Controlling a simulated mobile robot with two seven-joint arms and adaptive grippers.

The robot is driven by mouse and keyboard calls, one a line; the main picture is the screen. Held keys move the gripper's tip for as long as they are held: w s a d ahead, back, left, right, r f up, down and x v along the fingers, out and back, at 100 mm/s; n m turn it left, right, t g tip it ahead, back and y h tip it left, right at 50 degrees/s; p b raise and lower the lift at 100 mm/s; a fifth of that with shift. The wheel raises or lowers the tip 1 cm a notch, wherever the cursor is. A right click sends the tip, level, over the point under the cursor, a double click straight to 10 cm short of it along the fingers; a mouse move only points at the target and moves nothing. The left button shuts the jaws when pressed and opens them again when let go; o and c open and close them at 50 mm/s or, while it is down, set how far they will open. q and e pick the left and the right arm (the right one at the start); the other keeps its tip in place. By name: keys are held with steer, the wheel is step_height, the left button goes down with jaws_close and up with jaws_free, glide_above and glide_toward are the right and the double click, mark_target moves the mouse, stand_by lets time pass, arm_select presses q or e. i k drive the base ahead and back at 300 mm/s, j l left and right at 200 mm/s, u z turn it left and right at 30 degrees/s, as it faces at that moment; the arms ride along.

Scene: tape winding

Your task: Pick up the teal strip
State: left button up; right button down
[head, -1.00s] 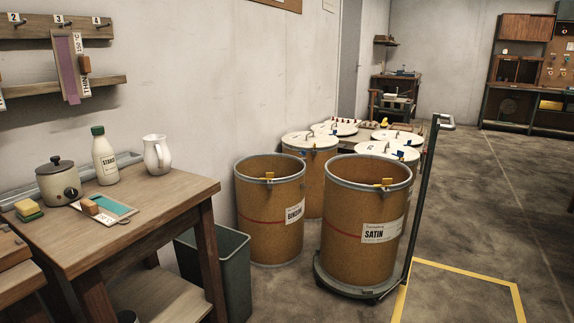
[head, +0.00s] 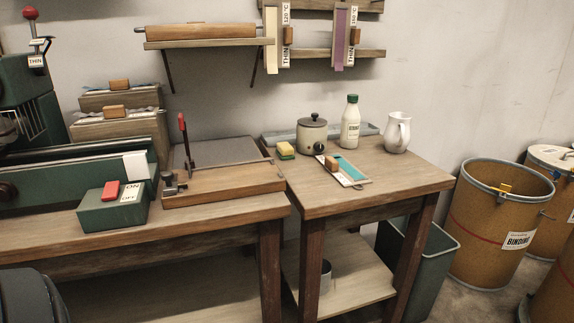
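The teal strip (head: 352,169) lies on the right-hand wooden table (head: 400,192), on a white card (head: 338,177). A small wooden block (head: 331,164) sits at its left end. The strip is flat, and its upper face is in plain sight apart from the part by the block. Neither of my grippers shows in the head view.
A lidded pot (head: 312,136), a starch bottle (head: 350,124), a white jug (head: 397,133) and a yellow-green sponge (head: 286,150) stand around the strip. A guillotine board (head: 225,183) and switch box (head: 112,211) are on the left bench. A bin (head: 440,245) stands right of the table.

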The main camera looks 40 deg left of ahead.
mark_target(348, 175)
steer(key=u, duration=0.85)
steer(key=l+u, duration=0.3)
steer(key=k+j, duration=0.05)
